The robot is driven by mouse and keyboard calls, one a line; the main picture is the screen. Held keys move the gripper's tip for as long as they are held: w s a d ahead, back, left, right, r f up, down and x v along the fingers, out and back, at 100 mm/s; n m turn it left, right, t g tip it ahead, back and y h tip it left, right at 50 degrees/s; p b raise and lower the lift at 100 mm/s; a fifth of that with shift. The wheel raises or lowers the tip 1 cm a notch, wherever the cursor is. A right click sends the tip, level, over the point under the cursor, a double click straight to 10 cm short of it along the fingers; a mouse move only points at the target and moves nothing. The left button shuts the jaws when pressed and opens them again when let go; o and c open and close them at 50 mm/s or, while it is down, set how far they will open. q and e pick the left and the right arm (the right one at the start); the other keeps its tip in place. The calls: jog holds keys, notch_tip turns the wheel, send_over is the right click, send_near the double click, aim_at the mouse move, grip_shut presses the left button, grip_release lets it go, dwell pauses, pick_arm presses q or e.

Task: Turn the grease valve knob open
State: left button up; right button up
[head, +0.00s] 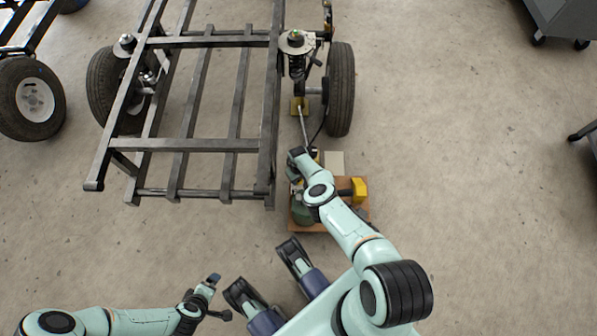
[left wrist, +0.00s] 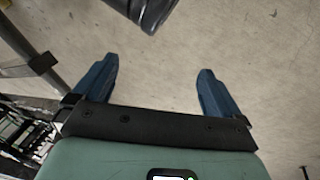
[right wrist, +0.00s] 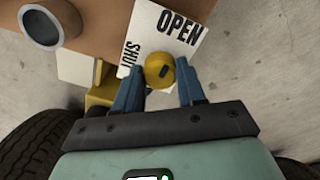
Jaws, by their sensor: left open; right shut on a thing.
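The grease valve knob (right wrist: 159,68) is a round yellow knob with a small dark slot, in the right wrist view. It sits before a white plate (right wrist: 182,25) marked OPEN and SHUT. My right gripper (right wrist: 160,84) has its blue fingers on either side of the knob and is shut on it. In the head view the right gripper (head: 297,158) is at the back left of the wooden base (head: 329,227), and the knob is hidden there. My left gripper (left wrist: 155,85) is open and empty over bare floor; it also shows in the head view (head: 211,282).
A dark metal frame (head: 190,145) with a tyre (head: 341,90) and a spring strut (head: 296,62) stands just beyond the base. A yellow block (head: 359,189) is on the base's right side. A grey cart (head: 567,20) is at the far right. Floor between is clear.

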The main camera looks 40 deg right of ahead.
jog(key=o, duration=1.1)
jog(key=shift+c, duration=0.2)
notch_tip(320, 180, up, 8)
jog(key=p, duration=0.6)
jog(key=shift+r+p, duration=0.1)
jog(key=shift+p, duration=0.2)
pick_arm(q)
jog(key=s+d+r+m+g+h+p, duration=0.1)
jog(key=s+d+r+g+p, duration=0.3)
jog(key=s+r, duration=0.8)
jog(key=shift+s+d+h+p, duration=0.15)
jog(key=shift+d+h+p, duration=0.15)
jog(key=shift+d+p, duration=0.3)
pick_arm(e)
jog(key=shift+r, duration=2.55)
jog(key=shift+s+d, duration=0.1)
